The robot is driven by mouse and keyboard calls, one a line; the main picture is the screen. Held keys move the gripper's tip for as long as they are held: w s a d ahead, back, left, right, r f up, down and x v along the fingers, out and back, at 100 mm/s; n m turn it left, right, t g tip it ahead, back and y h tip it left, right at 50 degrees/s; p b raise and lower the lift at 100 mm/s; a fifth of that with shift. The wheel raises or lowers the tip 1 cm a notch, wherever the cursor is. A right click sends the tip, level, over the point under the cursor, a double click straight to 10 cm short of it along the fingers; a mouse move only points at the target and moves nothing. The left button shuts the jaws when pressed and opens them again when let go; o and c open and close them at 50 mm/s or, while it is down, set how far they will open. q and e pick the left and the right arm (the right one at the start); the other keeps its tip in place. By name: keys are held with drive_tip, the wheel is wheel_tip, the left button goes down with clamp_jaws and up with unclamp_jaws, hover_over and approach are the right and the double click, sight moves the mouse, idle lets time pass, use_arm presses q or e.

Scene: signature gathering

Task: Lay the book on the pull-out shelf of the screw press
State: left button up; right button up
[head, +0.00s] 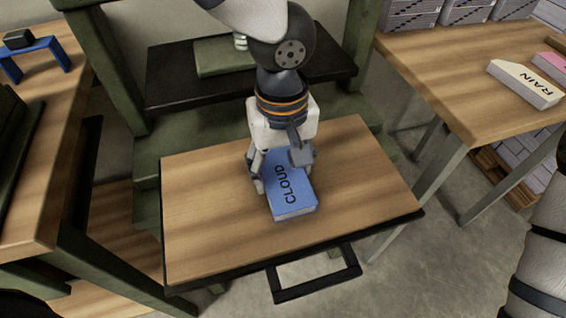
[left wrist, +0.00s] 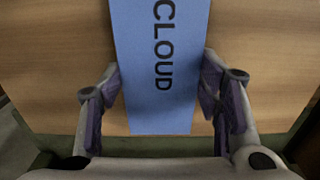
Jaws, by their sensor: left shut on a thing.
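The blue book (head: 292,204), marked CLOUD, lies flat on or just above the wooden pull-out shelf (head: 210,215) of the green screw press (head: 150,150); I cannot tell whether it touches. My left gripper (head: 277,172) comes down over the book from behind, shut on its sides near the back end. In the left wrist view the book (left wrist: 162,60) runs between the two fingers (left wrist: 165,105), one along each side. The shelf is pulled out, with its black handle (head: 317,285) at the front. My right gripper is not in view; part of my right arm shows at the right edge.
The black platen (head: 170,85) of the press is behind the shelf. A table (head: 430,65) at the right holds a white RAIN book (head: 525,83), a pink book (head: 552,65) and grey stacks. A left bench (head: 35,130) carries a blue stand (head: 40,50). The shelf around the book is clear.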

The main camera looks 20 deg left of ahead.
sight(282, 172)
use_arm(q)
drive_tip(key=o, duration=1.3)
drive_tip(key=shift+f, duration=0.1)
wheel_tip(282, 172, up, 12)
drive_tip(key=p, duration=0.1)
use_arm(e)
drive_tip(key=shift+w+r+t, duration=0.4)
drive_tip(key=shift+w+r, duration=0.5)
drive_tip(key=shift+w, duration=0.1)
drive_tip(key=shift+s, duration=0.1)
